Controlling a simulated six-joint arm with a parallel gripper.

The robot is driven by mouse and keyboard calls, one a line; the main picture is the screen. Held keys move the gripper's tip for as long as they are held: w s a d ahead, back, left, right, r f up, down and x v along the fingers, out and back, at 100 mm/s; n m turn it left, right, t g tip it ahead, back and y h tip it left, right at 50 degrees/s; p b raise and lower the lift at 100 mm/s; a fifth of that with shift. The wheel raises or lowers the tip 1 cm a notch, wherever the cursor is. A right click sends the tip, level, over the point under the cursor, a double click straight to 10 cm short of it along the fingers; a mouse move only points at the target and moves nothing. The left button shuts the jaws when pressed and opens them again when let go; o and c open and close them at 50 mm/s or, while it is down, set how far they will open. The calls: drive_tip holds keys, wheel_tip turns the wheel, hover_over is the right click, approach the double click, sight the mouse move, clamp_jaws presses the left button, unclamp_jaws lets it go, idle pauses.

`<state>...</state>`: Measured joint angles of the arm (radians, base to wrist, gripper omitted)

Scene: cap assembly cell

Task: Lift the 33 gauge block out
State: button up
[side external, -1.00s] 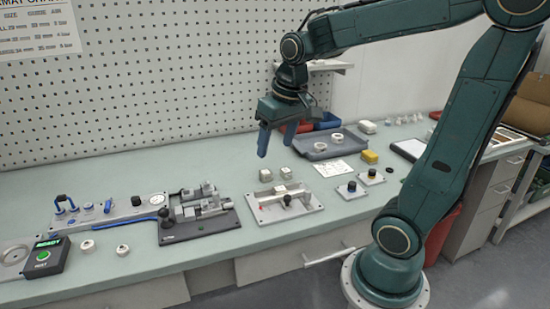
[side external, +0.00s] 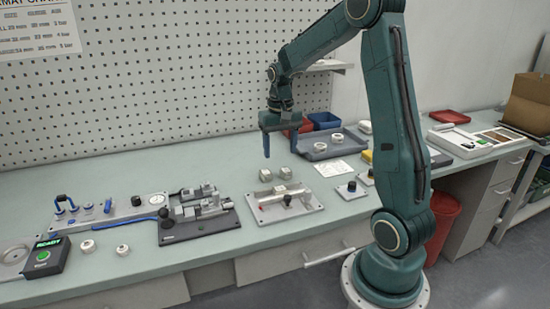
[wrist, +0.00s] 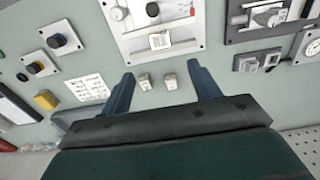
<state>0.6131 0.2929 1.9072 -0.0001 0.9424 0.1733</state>
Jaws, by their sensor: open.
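Two small pale blocks stand side by side on the bench, a left one (side external: 266,175) and a right one (side external: 285,173). They also show in the wrist view, as one block (wrist: 144,83) and another (wrist: 170,81), both between my fingers in the picture. A third pale block (wrist: 160,41) sits in the grey fixture plate (side external: 309,206) in front of them. The block markings are too small to read, so I cannot tell which is 33. My gripper (side external: 280,154) is open and empty, pointing down above and behind the two loose blocks.
A dark clamp device (side external: 199,222) stands left of the fixture plate. Black-knobbed buttons (side external: 351,190) and a printed sheet (side external: 335,169) lie to its right. A grey tray (side external: 319,150) with white rings and a blue bin (side external: 324,121) are behind.

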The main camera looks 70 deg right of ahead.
hover_over(280, 188)
drive_tip(key=shift+f, duration=4.35)
drive_tip(key=shift+s+a+f, duration=0.1)
drive_tip(key=shift+f, duration=2.45)
clamp_jaws()
drive_tip(key=shift+r, duration=0.15)
